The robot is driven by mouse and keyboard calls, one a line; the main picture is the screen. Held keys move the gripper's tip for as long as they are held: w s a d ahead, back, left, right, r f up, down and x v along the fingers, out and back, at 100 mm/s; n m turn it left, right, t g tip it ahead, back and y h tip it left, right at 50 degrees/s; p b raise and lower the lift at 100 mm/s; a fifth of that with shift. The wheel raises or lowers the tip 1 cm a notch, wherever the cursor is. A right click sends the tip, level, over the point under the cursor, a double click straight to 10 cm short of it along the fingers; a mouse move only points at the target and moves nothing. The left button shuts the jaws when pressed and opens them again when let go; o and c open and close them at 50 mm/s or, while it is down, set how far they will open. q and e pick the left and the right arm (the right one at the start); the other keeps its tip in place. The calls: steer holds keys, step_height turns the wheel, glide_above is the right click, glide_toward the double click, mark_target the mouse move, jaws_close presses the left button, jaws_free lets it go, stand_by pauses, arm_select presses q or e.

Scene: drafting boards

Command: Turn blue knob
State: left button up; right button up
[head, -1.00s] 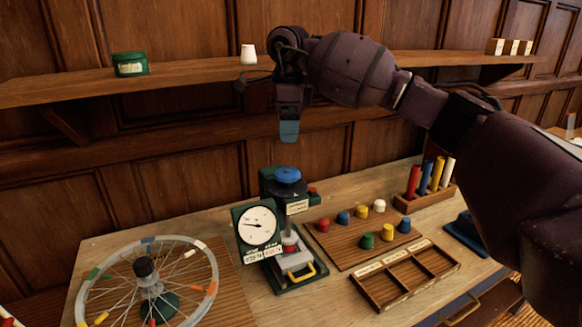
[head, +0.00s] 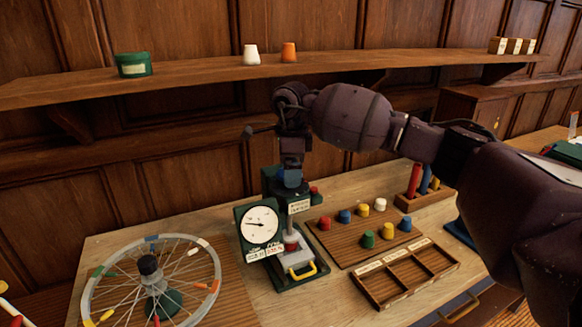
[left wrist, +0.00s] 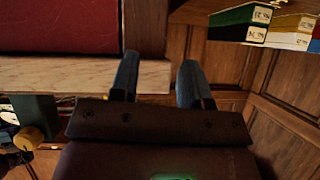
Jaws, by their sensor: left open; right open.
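The blue knob (head: 281,174) sits on top of the dark green press-like device with a round white dial (head: 261,225). It is partly hidden behind my right gripper (head: 291,180). My right gripper points down with its fingertips at the knob, overlapping it in the head view; whether they touch it I cannot tell. The right gripper is open. My left gripper (left wrist: 158,82) shows only in the left wrist view, with its two fingers apart and nothing between them, near a pale wooden edge (left wrist: 60,76).
A spoked wheel (head: 212,262) stands left of the device. A board of coloured pegs (head: 340,245) and an empty compartment tray (head: 386,291) lie to its right. A shelf (head: 200,72) with a green tin and small cups runs behind my right arm.

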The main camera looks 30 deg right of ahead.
steer(key=c, duration=0.9)
steer(key=shift+m+b, duration=0.35)
steer(key=shift+m, duration=0.95)
steer(key=shift+c, duration=0.2)
steer(key=shift+m, duration=1.1)
steer(key=o, duration=0.9)
steer(key=shift+o, duration=0.2)
steer(key=shift+r, duration=0.1)
step_height(320, 180, up, 11)
steer(key=b, duration=0.1)
